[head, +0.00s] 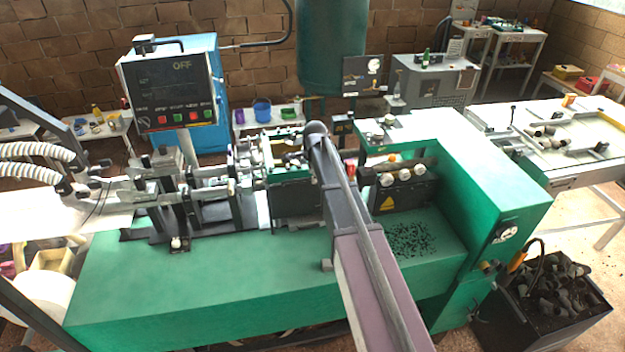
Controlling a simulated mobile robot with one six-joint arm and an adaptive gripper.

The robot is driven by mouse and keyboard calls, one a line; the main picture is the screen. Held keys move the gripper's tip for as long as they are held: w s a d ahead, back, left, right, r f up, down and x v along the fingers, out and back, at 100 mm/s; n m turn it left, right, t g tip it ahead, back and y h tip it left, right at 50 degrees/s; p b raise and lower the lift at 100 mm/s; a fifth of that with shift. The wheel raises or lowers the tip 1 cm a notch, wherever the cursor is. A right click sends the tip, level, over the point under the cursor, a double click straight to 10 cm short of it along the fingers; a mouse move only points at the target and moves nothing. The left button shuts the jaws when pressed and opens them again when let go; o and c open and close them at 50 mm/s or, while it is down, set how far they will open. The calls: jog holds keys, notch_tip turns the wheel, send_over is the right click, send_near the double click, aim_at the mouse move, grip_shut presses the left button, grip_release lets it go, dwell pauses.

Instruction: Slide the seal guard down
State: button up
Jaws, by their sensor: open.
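The seal guard seems to be the dark panel with a green top frame (292,196) at the middle of the green machine (200,280). My arm reaches in from the lower right and ends at the right side of this panel. My gripper (292,157) is small and partly hidden by my wrist, at the upper part of the guard. Its jaws look open, and I cannot tell whether they touch the guard.
A control box (172,92) with a display reading OFF stands at the left rear. A bin of dark scraps (545,300) stands at the lower right. A white table (560,140) stands at the right.

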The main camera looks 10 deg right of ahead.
aim_at(307, 194)
jog(key=shift+f, duration=0.25)
jog(key=shift+c, duration=0.2)
grip_shut()
notch_tip(307, 194, down, 6)
jog(key=b, duration=0.6)
jog(key=shift+f+b, duration=0.25)
jog(key=shift+b, duration=0.15)
jog(key=shift+o, duration=0.2)
grip_release()
